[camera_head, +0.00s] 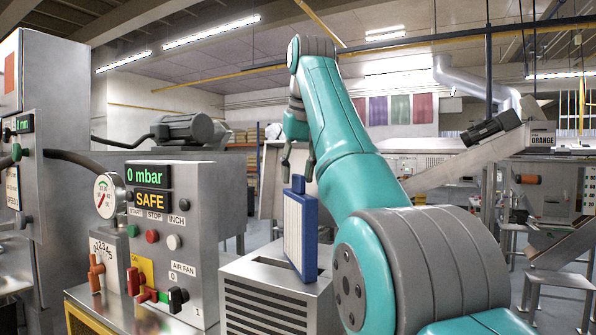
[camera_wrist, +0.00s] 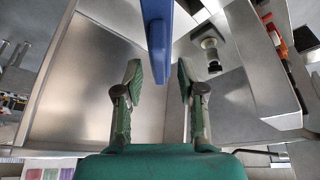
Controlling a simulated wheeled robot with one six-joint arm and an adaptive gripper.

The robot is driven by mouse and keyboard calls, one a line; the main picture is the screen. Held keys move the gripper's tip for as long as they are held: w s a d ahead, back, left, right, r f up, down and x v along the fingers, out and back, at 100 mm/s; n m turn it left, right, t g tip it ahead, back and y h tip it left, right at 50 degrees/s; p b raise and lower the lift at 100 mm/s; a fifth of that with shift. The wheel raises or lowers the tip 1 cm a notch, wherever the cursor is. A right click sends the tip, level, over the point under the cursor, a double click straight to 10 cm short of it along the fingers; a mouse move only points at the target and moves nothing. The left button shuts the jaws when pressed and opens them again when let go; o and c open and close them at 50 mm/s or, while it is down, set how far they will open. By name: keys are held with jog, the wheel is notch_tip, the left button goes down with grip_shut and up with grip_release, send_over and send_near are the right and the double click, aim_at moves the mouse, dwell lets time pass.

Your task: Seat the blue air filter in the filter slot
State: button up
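The blue air filter (camera_head: 310,235) has a blue frame, a pale pleated face and a small tab on top. It stands upright at the louvred metal box (camera_head: 268,309), mostly above its top. A dark slot (camera_head: 268,262) shows in the box top beside it. I cannot tell whether its lower edge is in the slot. My gripper (camera_head: 298,166) is just above the tab, pointing down. In the wrist view my gripper (camera_wrist: 160,75) is open, with the filter's blue edge (camera_wrist: 158,40) between the fingertips and gaps on both sides.
A control cabinet (camera_head: 202,240) with a green "0 mbar" display, a "SAFE" display, buttons and levers stands just left of the box. A round gauge (camera_head: 108,195) is on its left. My arm hides the area right of the box. A conveyor (camera_head: 470,160) is farther back.

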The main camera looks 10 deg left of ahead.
jog(key=shift+r, duration=0.1)
jog(key=shift+v, duration=3.65)
